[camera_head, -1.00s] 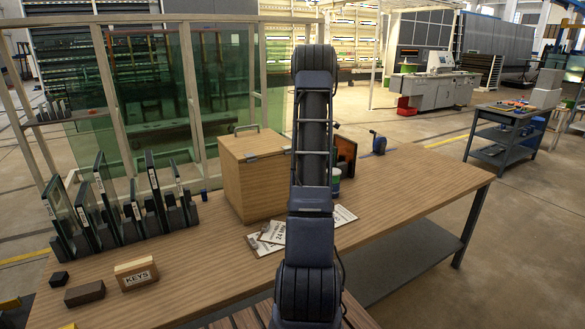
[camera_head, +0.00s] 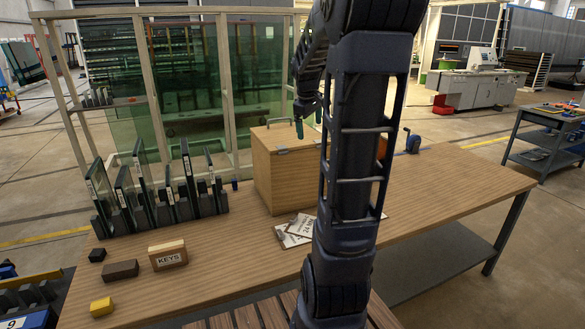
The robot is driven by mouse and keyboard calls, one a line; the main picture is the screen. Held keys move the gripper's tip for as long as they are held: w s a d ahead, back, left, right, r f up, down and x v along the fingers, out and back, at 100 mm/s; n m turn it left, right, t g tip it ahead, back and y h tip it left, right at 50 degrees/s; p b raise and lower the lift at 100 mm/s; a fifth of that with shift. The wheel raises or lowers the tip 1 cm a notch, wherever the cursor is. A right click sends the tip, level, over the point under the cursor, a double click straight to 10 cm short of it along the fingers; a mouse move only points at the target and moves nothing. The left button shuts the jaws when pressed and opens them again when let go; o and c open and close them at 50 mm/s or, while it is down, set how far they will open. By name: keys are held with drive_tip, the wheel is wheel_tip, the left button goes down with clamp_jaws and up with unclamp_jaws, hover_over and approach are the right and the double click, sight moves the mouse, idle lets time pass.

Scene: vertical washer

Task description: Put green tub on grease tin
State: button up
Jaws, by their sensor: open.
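My gripper (camera_head: 308,121) hangs above the right part of the wooden box, its teal fingertips pointing down. I cannot tell whether that was the tub, the tin or both.
The wooden box (camera_head: 278,178) stands on the workbench (camera_head: 452,186). Glass panes in black holders (camera_head: 163,215) stand left of it. A KEYS block (camera_head: 168,256), dark block (camera_head: 121,270) and yellow block (camera_head: 101,306) lie at front left. A blue tool (camera_head: 411,142) stands far right.

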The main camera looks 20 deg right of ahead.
drive_tip(key=s+a+f+m+t+y, duration=0.1)
drive_tip(key=s+a+m, duration=0.2)
drive_tip(key=s+a, duration=0.5)
drive_tip(key=s+a+f+m+t+y, duration=0.1)
drive_tip(key=s+a+f+m, duration=0.1)
drive_tip(key=s+a, duration=0.6)
drive_tip(key=s, duration=0.7)
drive_tip(key=shift+a+m, duration=0.15)
drive_tip(key=shift+m, duration=0.25)
